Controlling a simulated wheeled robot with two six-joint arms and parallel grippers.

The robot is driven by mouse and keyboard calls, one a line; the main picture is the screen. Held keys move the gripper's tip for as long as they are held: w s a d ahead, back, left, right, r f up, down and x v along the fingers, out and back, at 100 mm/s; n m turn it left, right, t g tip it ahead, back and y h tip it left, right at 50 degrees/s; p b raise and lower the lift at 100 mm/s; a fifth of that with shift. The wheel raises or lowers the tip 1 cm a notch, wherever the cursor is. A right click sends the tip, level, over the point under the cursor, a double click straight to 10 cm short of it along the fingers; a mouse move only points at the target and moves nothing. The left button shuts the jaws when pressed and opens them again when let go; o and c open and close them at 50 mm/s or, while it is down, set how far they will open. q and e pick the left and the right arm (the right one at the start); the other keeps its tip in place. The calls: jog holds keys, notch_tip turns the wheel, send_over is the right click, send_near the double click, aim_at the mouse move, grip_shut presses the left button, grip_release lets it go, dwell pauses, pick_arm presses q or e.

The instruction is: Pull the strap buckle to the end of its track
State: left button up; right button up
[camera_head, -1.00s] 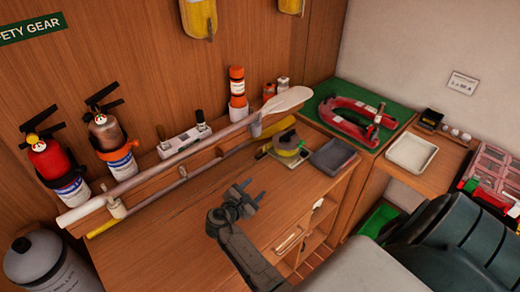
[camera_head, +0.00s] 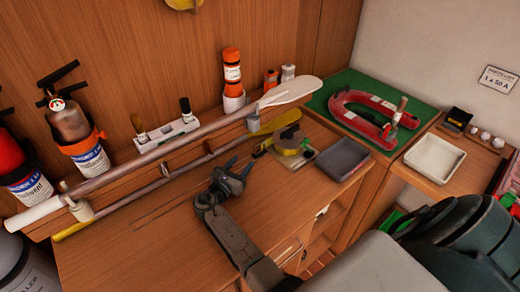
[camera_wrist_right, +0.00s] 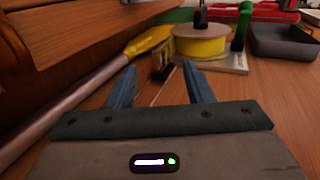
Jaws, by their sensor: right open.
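My right gripper (camera_head: 242,166) is open above the wooden bench, left of a yellow reel (camera_head: 290,140). In the right wrist view its two fingers (camera_wrist_right: 160,70) stand apart, with nothing visibly held between them. A small dark brown piece (camera_wrist_right: 162,62) shows beyond and between the fingertips, in front of the yellow reel (camera_wrist_right: 200,43); it may be the strap buckle, but it is too small to tell. Thin dark lines (camera_head: 165,213) run along the bench top towards the gripper; I cannot tell whether they are the track. My left gripper is out of view.
A long paddle (camera_head: 150,165) and a yellow-ended pole (camera_head: 180,175) lie along the back. A grey tray (camera_head: 343,158) sits right of the reel. A red horseshoe-shaped item (camera_head: 370,117) lies on a green mat (camera_head: 335,88). The bench front left is clear.

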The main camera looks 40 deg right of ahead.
aim_at(256, 148)
jog(key=d, duration=0.1)
jog(key=w+d+f, duration=0.1)
jog(key=d+b, duration=0.1)
jog(key=shift+w+d+f, duration=0.15)
jog(key=shift+w+f, duration=0.05)
jog(key=shift+w, duration=0.1)
jog(key=b+x, duration=0.1)
jog(key=x, duration=0.6)
jog(key=shift+d+f+b, duration=0.1)
jog(key=shift+b, duration=0.25)
jog(key=shift+w+d, duration=0.25)
jog(key=shift+d, duration=0.2)
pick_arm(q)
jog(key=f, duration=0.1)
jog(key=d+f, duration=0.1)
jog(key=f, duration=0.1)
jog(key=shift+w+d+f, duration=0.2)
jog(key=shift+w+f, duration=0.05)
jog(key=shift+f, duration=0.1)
pick_arm(e)
jog(key=shift+r, duration=0.2)
jog(key=shift+f, duration=0.1)
grip_shut()
